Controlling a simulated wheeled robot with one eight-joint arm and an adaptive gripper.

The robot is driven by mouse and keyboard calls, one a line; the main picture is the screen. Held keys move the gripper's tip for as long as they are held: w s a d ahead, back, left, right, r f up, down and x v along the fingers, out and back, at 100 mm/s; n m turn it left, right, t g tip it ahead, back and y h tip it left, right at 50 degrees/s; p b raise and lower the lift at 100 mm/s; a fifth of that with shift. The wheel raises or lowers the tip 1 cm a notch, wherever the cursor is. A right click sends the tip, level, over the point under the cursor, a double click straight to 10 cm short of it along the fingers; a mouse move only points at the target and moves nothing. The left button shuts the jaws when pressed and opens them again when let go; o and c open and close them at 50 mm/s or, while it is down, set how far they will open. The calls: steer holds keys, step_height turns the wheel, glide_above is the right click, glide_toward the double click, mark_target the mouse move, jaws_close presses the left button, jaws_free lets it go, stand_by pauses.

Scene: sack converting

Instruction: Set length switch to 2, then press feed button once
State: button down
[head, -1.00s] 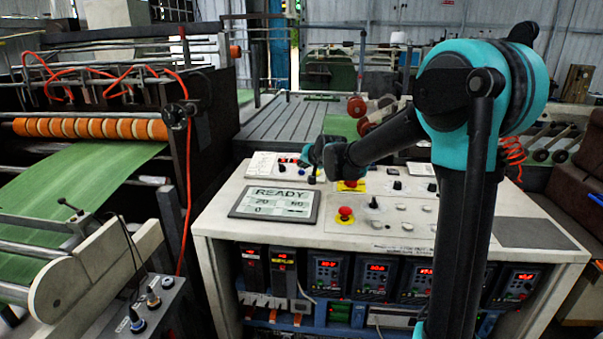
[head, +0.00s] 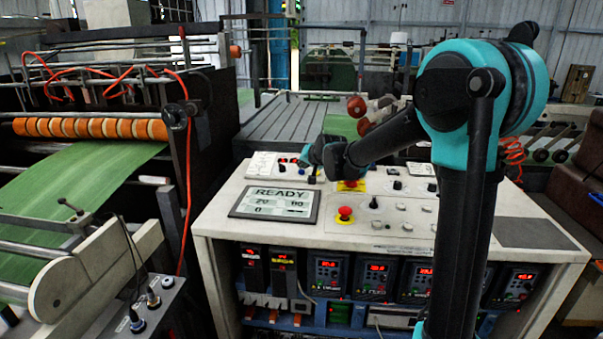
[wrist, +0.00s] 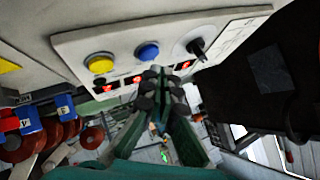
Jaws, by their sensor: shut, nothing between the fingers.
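My gripper (wrist: 156,82) is shut and empty. In the wrist view its fingertips are in front of the panel, just below a blue button (wrist: 147,52); I cannot tell if they touch anything. A yellow button (wrist: 100,64) is to the left of the blue one. A black rotary switch (wrist: 196,47) on a round pale dial is to the right; its setting is not readable. Which button is feed is not legible. In the head view my gripper is over the back of the console, and my wrist hides part of the panel there.
The display (head: 275,203) reads READY, with 20, 60 and 0 below. A red emergency stop (head: 345,213) and small black selectors stand on the console top (head: 225,192). Green film (head: 85,175) runs through the machine at left. Drives with red digits fill the console's lower front.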

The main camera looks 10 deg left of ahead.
mark_target(302, 178)
steer(key=shift+f, duration=0.1)
steer(key=shift+w+f, duration=0.1)
steer(key=shift+f, duration=0.2)
steer(key=shift+f, duration=0.4)
stand_by(0.8)
steer(key=shift+r, duration=0.85)
steer(key=r, duration=0.2)
steer(key=s+r, duration=0.1)
steer(key=r, duration=0.1)
steer(key=shift+s+r, duration=0.15)
steer(key=shift+r, duration=0.25)
stand_by(1.7)
